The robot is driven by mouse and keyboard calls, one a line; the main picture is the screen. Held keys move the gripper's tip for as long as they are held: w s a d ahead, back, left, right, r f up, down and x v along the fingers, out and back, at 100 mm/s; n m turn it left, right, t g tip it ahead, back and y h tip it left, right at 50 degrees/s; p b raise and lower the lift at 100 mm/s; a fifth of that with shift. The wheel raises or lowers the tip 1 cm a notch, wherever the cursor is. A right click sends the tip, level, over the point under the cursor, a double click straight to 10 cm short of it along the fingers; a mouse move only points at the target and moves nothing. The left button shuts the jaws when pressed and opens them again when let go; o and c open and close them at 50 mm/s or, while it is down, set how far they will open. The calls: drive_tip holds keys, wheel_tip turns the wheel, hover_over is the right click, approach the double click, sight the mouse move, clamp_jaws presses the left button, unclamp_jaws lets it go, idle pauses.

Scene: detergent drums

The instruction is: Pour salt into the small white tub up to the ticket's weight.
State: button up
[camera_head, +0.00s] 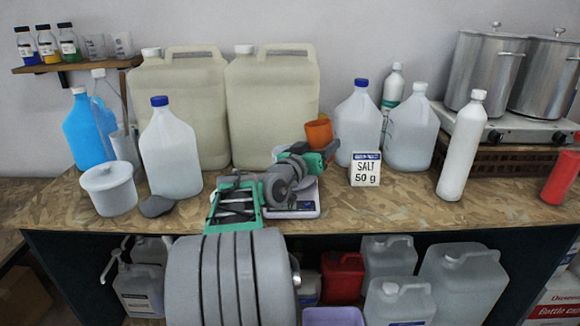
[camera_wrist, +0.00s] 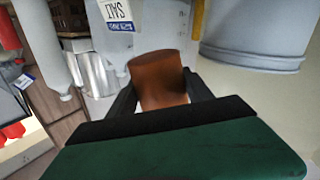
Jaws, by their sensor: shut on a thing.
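My gripper (camera_wrist: 158,88) is shut on an orange cup (camera_wrist: 160,66), which sits between its two dark fingers. In the head view the cup (camera_head: 319,133) is held above the bench, beyond my arm, and looks slightly tilted. I cannot tell what is in it. The ticket (camera_head: 365,169) reads "SALT 50 g" and stands to the right of my gripper; it also shows upside down in the wrist view (camera_wrist: 117,14). A pale scale (camera_head: 303,212) lies partly under my arm; its reading is not legible. A white tub (camera_head: 108,190) stands at the bench's left.
Two large cream drums (camera_head: 272,105) stand behind my arm. White jugs (camera_head: 358,122) and a white bottle (camera_head: 463,145) stand to the right, near steel pots (camera_head: 484,70). A white jug (camera_head: 170,150) and a dark grey lump (camera_head: 157,206) are left.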

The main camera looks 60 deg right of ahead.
sight(323, 131)
drive_tip(key=s+f+m+b, duration=0.1)
drive_tip(key=m+b, duration=0.1)
drive_tip(key=b, duration=0.1)
drive_tip(key=shift+s+r+m+b, duration=0.1)
drive_tip(key=shift+m+b, duration=0.3)
drive_tip(key=shift+b, duration=0.2)
wheel_tip(323, 131, up, 6)
drive_tip(key=shift+r+p, duration=0.2)
drive_tip(key=shift+p, duration=0.9)
drive_tip(key=shift+s+f, duration=0.1)
